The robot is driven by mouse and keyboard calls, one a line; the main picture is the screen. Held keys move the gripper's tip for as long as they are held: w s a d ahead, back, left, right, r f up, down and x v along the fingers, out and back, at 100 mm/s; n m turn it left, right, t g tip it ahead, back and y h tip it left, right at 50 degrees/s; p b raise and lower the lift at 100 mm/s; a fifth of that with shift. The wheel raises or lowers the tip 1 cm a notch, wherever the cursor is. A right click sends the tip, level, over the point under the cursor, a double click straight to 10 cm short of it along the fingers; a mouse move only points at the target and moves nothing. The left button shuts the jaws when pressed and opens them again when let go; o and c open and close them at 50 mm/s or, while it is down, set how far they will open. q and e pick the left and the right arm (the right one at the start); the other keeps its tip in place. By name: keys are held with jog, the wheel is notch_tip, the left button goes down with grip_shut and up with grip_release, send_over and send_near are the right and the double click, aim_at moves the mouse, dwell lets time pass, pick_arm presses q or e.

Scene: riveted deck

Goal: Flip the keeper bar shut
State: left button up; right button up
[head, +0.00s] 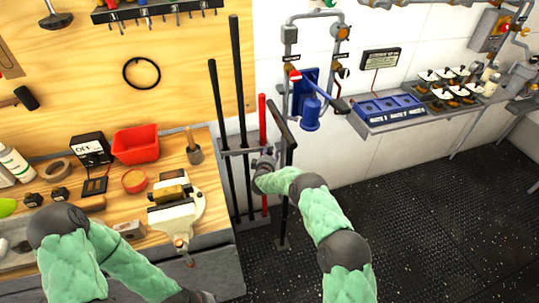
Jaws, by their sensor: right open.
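A floor rack against the wall holds long black bars (240,85) and a red bar (262,120) upright. A grey crosspiece (232,151) runs across them at mid height; I cannot tell for sure whether it is the keeper bar. A dark slanted bar (283,125) tops a dark upright post (286,190) just right of the red bar. My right gripper (264,161) is open at the crosspiece's right end, beside the red bar and post. Contact cannot be made out. My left gripper (203,297) is low at the bottom edge, mostly cut off, away from the rack.
A wooden workbench (222,205) with a vise (176,215), a red bin (136,144) and small tools is at left. A shelf of blue trays (390,112) is farther right. The dark floor (430,210) is clear.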

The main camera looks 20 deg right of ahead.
jog(key=shift+s, duration=0.1)
grip_shut()
jog(key=shift+w+d+f+y+b, duration=0.1)
jog(key=shift+w+f+y+b, duration=0.1)
jog(key=shift+w+y+b, duration=0.5)
jog(key=shift+w+n+t+y+b, duration=0.3)
jog(key=shift+w+n+t+b, duration=0.1)
jog(key=shift+w+n+b, duration=0.3)
jog(key=shift+s, duration=0.1)
grip_release()
jog(key=shift+d+f, duration=0.1)
